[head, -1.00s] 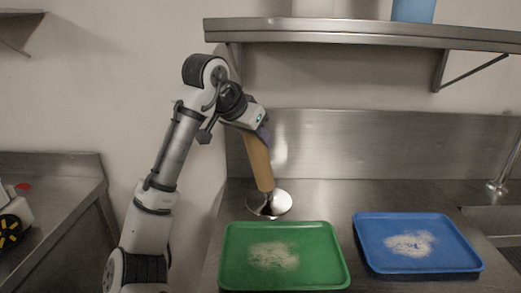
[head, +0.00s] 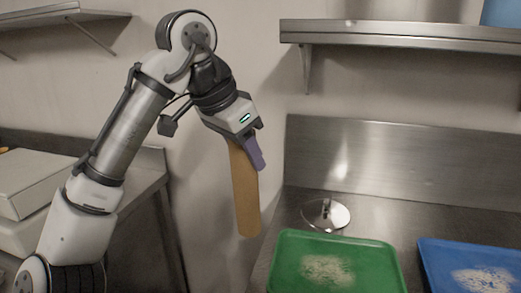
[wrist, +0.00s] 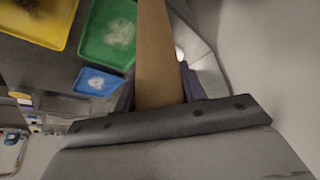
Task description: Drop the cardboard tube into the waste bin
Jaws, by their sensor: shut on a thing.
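The cardboard tube (head: 244,190) is long and brown and hangs down from my gripper (head: 254,145), slightly tilted. My gripper is shut on its upper end, with one purple finger showing in the head view. In the wrist view the tube (wrist: 156,50) runs up from between the fingers (wrist: 158,95). In the head view it hangs left of the counter with the trays, in front of the wall, touching nothing else that I can see. No waste bin shows in any view.
A green tray (head: 285,262) and a blue tray (head: 432,262) with white powder lie on the steel counter (head: 385,225). A round metal disc (head: 326,214) lies behind the green tray. A yellow tray (wrist: 62,35) shows in the wrist view. A wall shelf (head: 400,35) hangs above. Another counter (head: 150,172) stands left.

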